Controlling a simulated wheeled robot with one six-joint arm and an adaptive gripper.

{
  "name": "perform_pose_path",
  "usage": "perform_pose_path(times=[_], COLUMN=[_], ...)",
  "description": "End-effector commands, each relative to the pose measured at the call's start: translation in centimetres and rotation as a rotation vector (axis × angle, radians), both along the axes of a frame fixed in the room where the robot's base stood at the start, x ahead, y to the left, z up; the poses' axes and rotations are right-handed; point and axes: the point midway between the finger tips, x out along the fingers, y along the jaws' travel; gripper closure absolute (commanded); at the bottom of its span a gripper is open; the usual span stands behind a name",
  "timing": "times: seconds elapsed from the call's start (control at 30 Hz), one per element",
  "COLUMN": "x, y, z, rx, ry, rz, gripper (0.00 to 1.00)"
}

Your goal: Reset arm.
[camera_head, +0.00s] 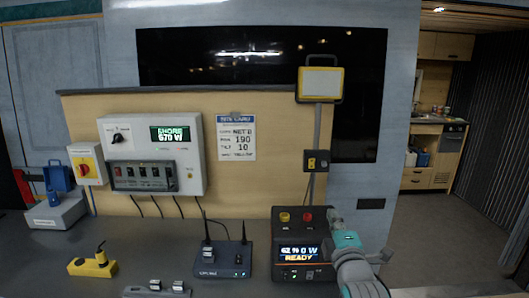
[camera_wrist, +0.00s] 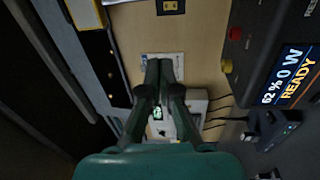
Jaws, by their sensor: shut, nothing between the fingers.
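My gripper (camera_wrist: 159,64) is shut and empty in the wrist view, its two dark fingers together over the tan backboard (camera_wrist: 205,30). In the head view, my grey and teal arm (camera_head: 347,240) is at the lower right, partly in front of the black power station (camera_head: 290,272). My fingers are hard to make out there. The power station's display reads READY and 0 W, and it also shows at the right of the wrist view (camera_wrist: 290,75).
A white switch panel (camera_head: 190,130) and a site card (camera_head: 236,137) are on the backboard. A yellow lamp (camera_head: 320,84) stands on a pole. A router (camera_head: 222,260), a yellow device (camera_head: 92,266) and a grey box with a blue plug (camera_head: 57,212) are on the counter. The aisle at right is clear.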

Motion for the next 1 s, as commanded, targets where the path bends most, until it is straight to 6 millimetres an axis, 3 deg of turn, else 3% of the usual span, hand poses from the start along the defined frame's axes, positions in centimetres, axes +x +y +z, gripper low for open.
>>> perform_pose_path(times=[0.27,0.47,0.7,1.0], x=[-2.4,-5.7,-12.4,-21.8], y=[-0.1,-0.2,-0.4,-0.6], z=[-4.6,-9.6,-16.7,-23.3], rx=[0.088,0.194,0.384,0.625], ry=[0.028,0.059,0.106,0.164], rz=[0.009,0.017,0.025,0.02], gripper=[1.0,1.0,1.0,1.0])
